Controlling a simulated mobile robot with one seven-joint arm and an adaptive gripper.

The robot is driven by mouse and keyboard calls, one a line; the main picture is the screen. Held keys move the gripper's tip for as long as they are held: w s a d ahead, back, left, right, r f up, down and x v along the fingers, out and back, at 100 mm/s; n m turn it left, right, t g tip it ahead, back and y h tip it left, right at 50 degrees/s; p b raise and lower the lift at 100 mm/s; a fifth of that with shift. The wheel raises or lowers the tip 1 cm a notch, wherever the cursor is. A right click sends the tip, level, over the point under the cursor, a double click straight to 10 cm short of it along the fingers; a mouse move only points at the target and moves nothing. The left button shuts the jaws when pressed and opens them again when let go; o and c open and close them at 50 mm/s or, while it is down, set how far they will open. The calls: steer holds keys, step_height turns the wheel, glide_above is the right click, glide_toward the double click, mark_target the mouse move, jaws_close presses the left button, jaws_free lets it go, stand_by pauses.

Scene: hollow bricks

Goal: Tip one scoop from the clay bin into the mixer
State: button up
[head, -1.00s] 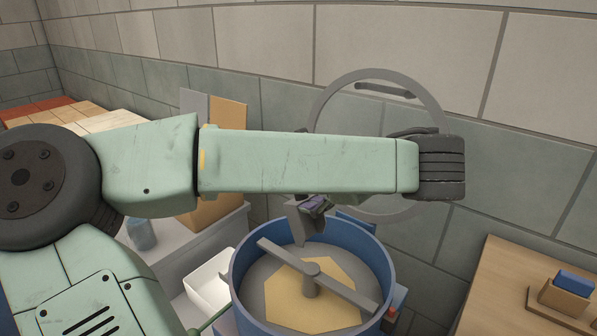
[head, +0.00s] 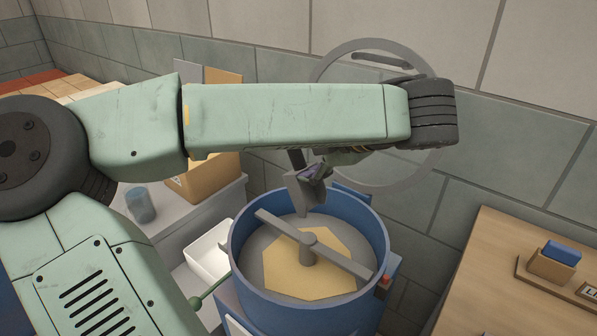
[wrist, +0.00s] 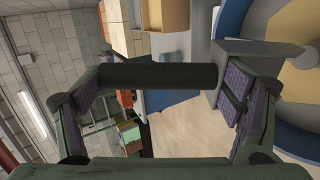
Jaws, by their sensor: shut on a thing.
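The mixer is a blue round drum (head: 245,275) with a grey cross paddle and a flat tan patch (head: 290,275) on its floor. My gripper (head: 318,172) is shut on the dark handle (wrist: 160,75) of a grey scoop (head: 303,200). The scoop hangs tilted over the back of the drum, its lower edge near the far rim. In the wrist view the scoop's grey body (wrist: 258,58) is beside the right finger, with the drum beyond it. Whether the scoop holds clay cannot be told. No bin in view can be surely identified as the clay bin.
An open white bin (head: 203,243) is left of the drum. A tan box (head: 205,182) and a blue-grey cup (head: 140,205) stand on a grey bench. A large grey ring (head: 440,120) stands behind the drum. A wooden table (head: 490,270) at right holds a small blue-topped block.

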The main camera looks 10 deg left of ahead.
step_height(320, 180, up, 2)
steer(key=shift+a+r+g+h+p, duration=0.1)
steer(key=shift+g+h+p, duration=0.6)
steer(key=shift+h+p, duration=0.35)
steer(key=shift+r+g+h+b, duration=0.2)
steer(key=shift+g+h+b, duration=0.25)
steer(key=shift+h, duration=0.3)
steer(key=r+g+h, duration=0.1)
steer(key=h, duration=0.1)
steer(key=r+g+h, duration=0.1)
steer(key=h, duration=0.1)
steer(key=shift+g, duration=0.35)
